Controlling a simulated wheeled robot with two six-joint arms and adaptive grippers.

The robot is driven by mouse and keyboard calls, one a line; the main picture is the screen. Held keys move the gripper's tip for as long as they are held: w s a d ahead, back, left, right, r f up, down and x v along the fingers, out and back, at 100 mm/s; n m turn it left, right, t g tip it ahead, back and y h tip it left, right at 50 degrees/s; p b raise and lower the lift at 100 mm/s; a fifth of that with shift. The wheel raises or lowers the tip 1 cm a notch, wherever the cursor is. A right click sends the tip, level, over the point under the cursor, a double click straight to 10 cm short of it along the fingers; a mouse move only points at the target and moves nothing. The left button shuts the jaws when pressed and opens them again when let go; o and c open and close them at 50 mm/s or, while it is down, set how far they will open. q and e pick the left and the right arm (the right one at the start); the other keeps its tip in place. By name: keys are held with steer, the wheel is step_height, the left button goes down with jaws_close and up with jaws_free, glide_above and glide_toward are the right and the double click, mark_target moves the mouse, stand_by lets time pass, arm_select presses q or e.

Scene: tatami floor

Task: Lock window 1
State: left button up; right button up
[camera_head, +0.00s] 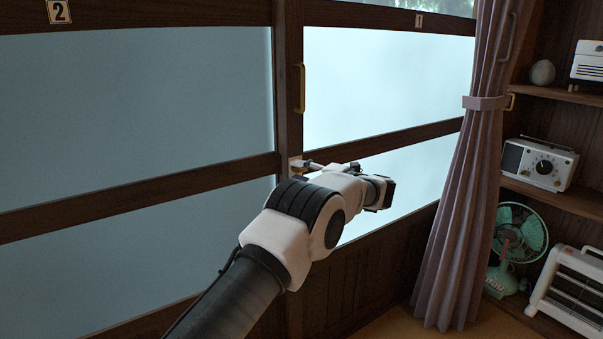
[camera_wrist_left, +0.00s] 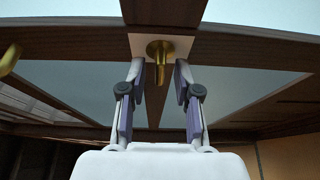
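Window 1, with its frosted pane (camera_head: 380,85), is at the right in the head view under a "1" label (camera_head: 419,20). A brass lock (camera_wrist_left: 160,48) on a pale plate (camera_wrist_left: 137,44) sits on the dark wooden post. The plate also shows small at the post in the head view (camera_head: 295,166), partly hidden by my gripper. My left gripper (camera_wrist_left: 159,70) is open, with one finger on each side of the brass lock's lower part. I cannot tell whether either finger touches it. My right gripper is out of view.
Window 2 (camera_head: 130,110) is at the left. A brass handle (camera_head: 300,88) stands on the post above the lock. A tied curtain (camera_head: 465,190) hangs at the right, beside shelves with a radio (camera_head: 540,164), a green fan (camera_head: 517,240) and a heater (camera_head: 572,290).

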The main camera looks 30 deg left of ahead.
arm_select(q)
steer(key=d, duration=1.2)
steer(key=shift+f, duration=0.1)
